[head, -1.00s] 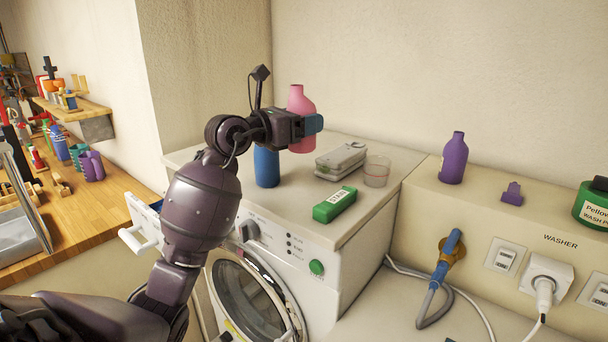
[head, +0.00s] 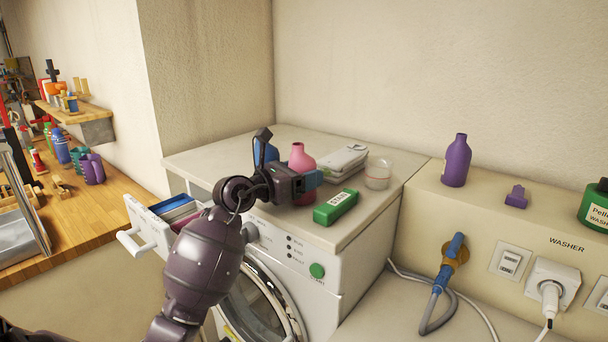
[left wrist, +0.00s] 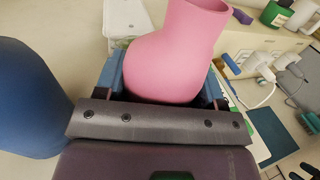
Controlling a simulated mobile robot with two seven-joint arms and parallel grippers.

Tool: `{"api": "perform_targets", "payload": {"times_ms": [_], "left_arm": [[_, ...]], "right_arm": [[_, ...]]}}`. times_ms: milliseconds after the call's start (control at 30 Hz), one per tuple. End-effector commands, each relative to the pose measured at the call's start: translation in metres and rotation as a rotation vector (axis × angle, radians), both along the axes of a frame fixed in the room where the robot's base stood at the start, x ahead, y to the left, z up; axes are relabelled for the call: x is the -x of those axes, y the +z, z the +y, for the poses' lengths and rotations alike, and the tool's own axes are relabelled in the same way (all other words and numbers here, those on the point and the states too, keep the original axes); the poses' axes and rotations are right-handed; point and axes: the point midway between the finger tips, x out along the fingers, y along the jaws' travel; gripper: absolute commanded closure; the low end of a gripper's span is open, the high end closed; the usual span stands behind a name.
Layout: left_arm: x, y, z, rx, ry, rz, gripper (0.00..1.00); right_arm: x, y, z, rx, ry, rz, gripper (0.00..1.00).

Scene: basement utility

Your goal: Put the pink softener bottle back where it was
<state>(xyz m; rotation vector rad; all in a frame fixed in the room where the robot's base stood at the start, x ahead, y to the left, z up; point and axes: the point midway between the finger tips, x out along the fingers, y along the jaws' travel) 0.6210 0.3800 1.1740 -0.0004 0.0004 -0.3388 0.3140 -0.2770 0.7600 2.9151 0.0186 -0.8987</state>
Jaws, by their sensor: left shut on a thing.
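The pink softener bottle (head: 302,162) is upright at the washing machine's top, behind the green box. My left gripper (head: 308,182) is shut around its body. In the left wrist view the pink bottle (left wrist: 172,62) sits between the two blue fingers (left wrist: 165,85). I cannot tell for sure whether its base touches the washer top (head: 235,155). A blue bottle (head: 266,152) stands just left of it, partly hidden by my wrist; it also shows large in the left wrist view (left wrist: 30,100). My right gripper is not in view.
A green box (head: 336,207), a grey-white case (head: 343,160) and a clear cup (head: 378,174) are on the washer top near the bottle. The detergent drawer (head: 150,232) is pulled out. A purple bottle (head: 456,160) stands on the ledge at right.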

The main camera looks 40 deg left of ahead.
Motion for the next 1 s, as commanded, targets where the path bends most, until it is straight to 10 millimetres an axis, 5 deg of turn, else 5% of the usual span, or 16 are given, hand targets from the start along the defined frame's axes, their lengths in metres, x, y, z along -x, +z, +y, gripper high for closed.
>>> {"api": "perform_targets", "payload": {"times_ms": [267, 300, 467, 800, 1000], "left_arm": [[0.0, -0.002, 0.0, -0.001, 0.0, -0.001, 0.66], [0.0, -0.002, 0.0, 0.0, 0.0, -0.001, 0.34], [0.0, -0.001, 0.0, 0.0, 0.0, -0.001, 0.11], [0.0, 0.003, 0.0, 0.0, 0.0, -0.002, 0.11], [0.025, 0.0, 0.009, -0.002, 0.002, 0.002, 0.11]], "right_arm": [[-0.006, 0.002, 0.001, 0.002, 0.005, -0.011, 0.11], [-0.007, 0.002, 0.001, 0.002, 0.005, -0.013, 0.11], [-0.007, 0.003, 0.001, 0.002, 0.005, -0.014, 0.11], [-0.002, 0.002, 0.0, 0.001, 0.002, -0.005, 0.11], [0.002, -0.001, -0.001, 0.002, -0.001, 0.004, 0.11]]}}
